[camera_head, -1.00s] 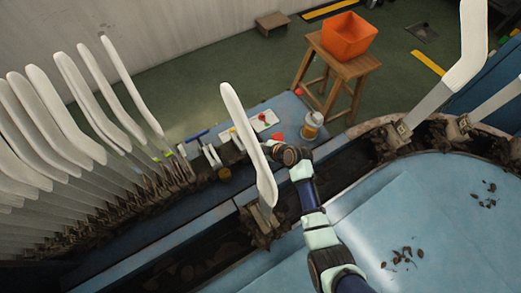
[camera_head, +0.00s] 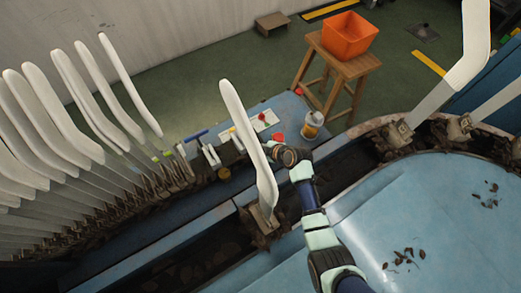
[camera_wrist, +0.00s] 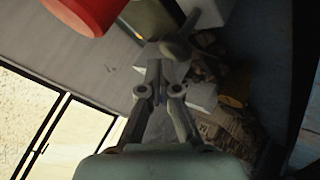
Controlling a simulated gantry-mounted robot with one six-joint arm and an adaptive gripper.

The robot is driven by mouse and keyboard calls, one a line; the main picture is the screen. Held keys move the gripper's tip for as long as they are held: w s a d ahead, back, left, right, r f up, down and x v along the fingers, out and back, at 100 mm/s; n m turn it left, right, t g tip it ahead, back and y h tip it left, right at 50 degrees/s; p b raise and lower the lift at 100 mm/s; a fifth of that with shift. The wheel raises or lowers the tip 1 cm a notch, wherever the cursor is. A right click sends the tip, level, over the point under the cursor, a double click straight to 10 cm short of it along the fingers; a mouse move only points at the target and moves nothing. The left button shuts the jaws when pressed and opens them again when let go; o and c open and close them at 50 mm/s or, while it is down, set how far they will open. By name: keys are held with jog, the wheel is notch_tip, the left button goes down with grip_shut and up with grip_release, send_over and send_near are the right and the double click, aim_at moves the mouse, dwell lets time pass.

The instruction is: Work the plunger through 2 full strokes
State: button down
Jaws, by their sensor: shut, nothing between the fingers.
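A blue T-shaped handle (camera_head: 197,135) lies beside a white upright part (camera_head: 211,155) on the blue bench; I cannot tell for certain which part is the plunger. My gripper (camera_head: 236,142) reaches over the bench to the right of these, partly hidden by a tall white sock form (camera_head: 238,115). In the wrist view my gripper (camera_wrist: 163,68) shows its fingers together and empty. A dark rounded knob or rod end (camera_wrist: 178,50) appears just past the fingertips; contact cannot be told.
A yellow-topped dark cylinder (camera_head: 224,173), a red part (camera_head: 278,136) and a bottle (camera_head: 312,124) stand on the bench. White sock forms (camera_head: 45,110) crowd the left. A stool with an orange bin (camera_head: 348,36) stands behind. Green floor beyond is mostly clear.

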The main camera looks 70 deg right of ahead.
jog(key=shift+f+b, duration=1.2)
jog(key=shift+f, duration=0.15)
dwell(0.7)
jog(key=shift+r, duration=0.1)
jog(key=shift+r+p, duration=1.45)
jog(key=shift+r, duration=0.25)
notch_tip(320, 180, up, 5)
jog(key=p, duration=0.4)
jog(key=shift+r, duration=0.1)
